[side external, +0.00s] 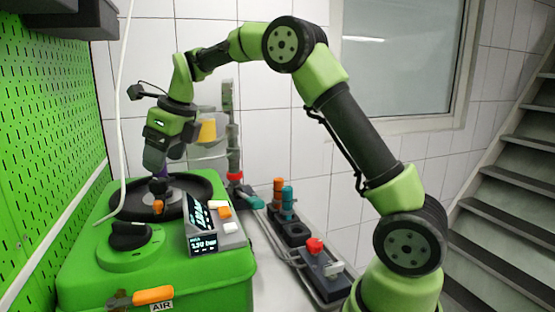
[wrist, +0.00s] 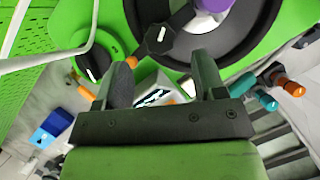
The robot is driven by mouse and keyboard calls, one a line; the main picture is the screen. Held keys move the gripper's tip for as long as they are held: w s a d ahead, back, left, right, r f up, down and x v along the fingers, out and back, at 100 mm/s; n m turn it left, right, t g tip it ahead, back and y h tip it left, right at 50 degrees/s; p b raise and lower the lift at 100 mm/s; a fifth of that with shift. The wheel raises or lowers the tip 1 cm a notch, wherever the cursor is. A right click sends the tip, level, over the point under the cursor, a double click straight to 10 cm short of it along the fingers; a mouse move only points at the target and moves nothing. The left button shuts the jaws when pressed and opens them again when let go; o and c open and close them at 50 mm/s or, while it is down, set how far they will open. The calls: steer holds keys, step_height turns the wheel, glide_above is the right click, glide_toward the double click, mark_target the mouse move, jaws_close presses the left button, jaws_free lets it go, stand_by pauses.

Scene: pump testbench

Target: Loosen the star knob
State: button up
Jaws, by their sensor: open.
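My gripper (side external: 156,164) is open and points down over the green pump housing (side external: 90,275). In the wrist view its two fingers (wrist: 163,76) stand apart with nothing between them. A purple part (wrist: 215,4) shows at the top of the wrist view, at the middle of the black round lid (wrist: 262,32), beyond the fingertips and partly cut off. A black hub with a white mark (wrist: 159,38) and an orange-tipped arm lies just past the fingers. A black knob on a green dial (wrist: 93,62) is to the left. I cannot tell surely which is the star knob.
A tilted display panel (side external: 201,226) with buttons stands right of the lid. An orange lever (side external: 153,295) is on the housing's front. A green pegboard (side external: 45,110) borders the left.

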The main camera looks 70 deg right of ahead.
steer(key=s+a+r+n+t, duration=0.1)
steer(key=s+a+r+n, duration=0.2)
steer(key=s+r+n, duration=0.65)
steer(key=s+a+f+n, duration=0.1)
steer(key=s+f+n, duration=0.1)
steer(key=s+n, duration=0.6)
steer(key=s+a+f+n+t, duration=0.1)
steer(key=s+a+f+n, duration=0.1)
steer(key=s+n, duration=0.6)
steer(key=shift+s+a+f+n+t+y, duration=0.3)
steer(key=shift+f+n, duration=0.25)
steer(key=shift+n, duration=0.2)
